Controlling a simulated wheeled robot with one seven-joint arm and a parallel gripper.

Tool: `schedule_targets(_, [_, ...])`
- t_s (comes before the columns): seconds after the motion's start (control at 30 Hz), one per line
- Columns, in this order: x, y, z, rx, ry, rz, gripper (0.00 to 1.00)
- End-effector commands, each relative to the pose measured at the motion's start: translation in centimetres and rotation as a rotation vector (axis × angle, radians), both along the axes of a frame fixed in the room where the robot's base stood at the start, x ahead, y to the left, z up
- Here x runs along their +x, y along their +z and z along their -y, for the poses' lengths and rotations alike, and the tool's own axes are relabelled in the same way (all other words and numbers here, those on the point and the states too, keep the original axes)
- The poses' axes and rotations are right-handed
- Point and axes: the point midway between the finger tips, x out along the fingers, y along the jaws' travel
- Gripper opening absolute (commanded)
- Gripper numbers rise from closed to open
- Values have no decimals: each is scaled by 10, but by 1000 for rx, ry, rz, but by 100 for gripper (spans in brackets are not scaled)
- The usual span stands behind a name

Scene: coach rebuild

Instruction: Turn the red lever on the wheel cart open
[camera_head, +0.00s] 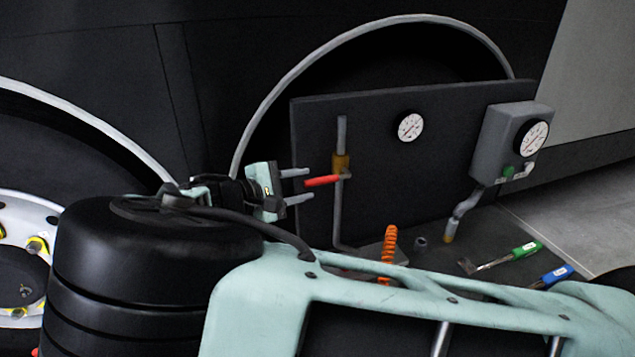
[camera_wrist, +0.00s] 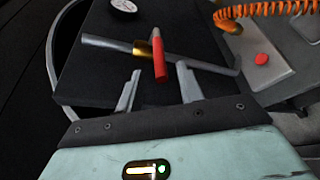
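The red lever (camera_head: 322,181) sticks out from a brass valve (camera_head: 341,163) on a grey vertical pipe, fixed to a dark panel (camera_head: 400,200). In the head view it points left, towards my gripper (camera_head: 297,187). My gripper is open, with its two fingers apart and the lever's end at the gap between the fingertips. The wrist view shows the red lever (camera_wrist: 159,62) ahead of and between the two fingers (camera_wrist: 158,88), with the brass valve (camera_wrist: 143,49) behind it. I see no clear contact between fingers and lever.
A round gauge (camera_head: 410,127) is on the panel, and a grey box (camera_head: 508,140) with another gauge is at its right. An orange coil (camera_head: 388,255), a green-handled tool (camera_head: 525,250) and a blue-handled tool (camera_head: 556,275) are on the cart top. A wheel (camera_head: 22,260) is at left.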

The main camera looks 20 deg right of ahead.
Motion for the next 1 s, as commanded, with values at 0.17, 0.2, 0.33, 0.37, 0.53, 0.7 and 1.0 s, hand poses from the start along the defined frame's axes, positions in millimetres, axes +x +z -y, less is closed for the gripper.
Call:
schedule_targets(0.17, [10, -7, 29, -1, -1, -1, 37])
schedule_targets(0.2, [11, -8, 34, -1, -1, -1, 37])
schedule_targets(0.33, [15, -10, 44, -1, -2, 0, 37])
schedule_targets(0.37, [15, -10, 45, -1, -1, 0, 37])
schedule_targets(0.53, [17, -11, 47, 1, 1, 0, 37])
schedule_targets(0.7, [17, -11, 47, 1, 1, 0, 37])
schedule_targets(1.0, [16, -11, 47, 1, 0, 0, 0])
